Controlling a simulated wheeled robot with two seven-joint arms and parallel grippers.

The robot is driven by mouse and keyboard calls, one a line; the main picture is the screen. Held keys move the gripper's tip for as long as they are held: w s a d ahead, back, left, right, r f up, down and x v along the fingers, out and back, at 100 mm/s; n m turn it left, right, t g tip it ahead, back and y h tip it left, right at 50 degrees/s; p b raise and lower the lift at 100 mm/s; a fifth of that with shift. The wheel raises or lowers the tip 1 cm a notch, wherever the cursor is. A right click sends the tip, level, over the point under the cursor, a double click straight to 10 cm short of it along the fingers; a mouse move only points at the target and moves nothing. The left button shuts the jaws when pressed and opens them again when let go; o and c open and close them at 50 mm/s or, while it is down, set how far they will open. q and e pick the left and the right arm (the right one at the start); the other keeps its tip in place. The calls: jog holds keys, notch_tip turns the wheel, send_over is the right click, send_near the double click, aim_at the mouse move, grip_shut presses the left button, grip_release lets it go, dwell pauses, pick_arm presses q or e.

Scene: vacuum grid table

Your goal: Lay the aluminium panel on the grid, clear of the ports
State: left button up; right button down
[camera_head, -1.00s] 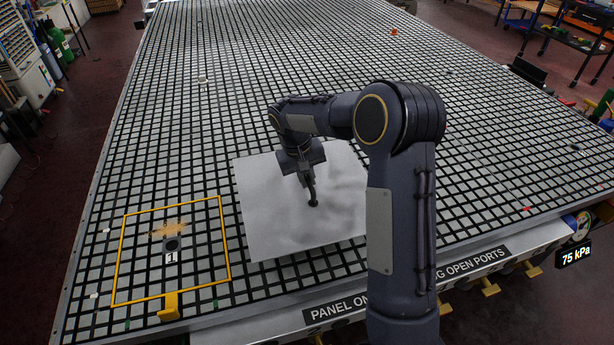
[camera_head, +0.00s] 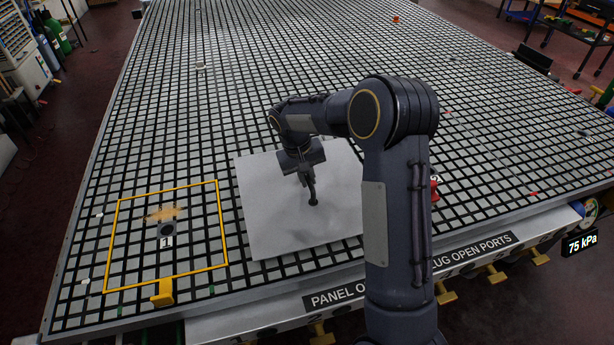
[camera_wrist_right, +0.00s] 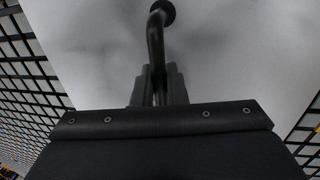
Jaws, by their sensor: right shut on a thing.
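The aluminium panel (camera_head: 262,215) is a flat, pale grey sheet over the front middle of the grid table (camera_head: 130,170). My right gripper (camera_head: 305,176) is above the panel, shut on a black bent handle (camera_head: 313,198) whose round foot meets the panel's upper face. In the right wrist view the handle (camera_wrist_right: 157,40) rises from between the jaws (camera_wrist_right: 158,88) to that foot, and the panel (camera_wrist_right: 235,50) fills the background. A port marked 1 (camera_head: 167,229) lies left of the panel, inside a yellow outline, apart from it. Whatever is under the panel is hidden. My left gripper is out of view.
A yellow lever (camera_head: 162,293) stands at the outline's front edge. A red item (camera_head: 434,188) shows partly behind my right arm. A label strip and yellow handles line the front edge. A 75 kPa readout (camera_head: 580,247) is at the right. The far grid is largely clear.

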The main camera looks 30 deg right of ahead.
jog(key=shift+f+b, duration=0.45)
jog(key=shift+f, duration=0.2)
dwell(0.8)
jog(key=c, duration=1.4)
grip_release()
jog(key=shift+o, duration=0.2)
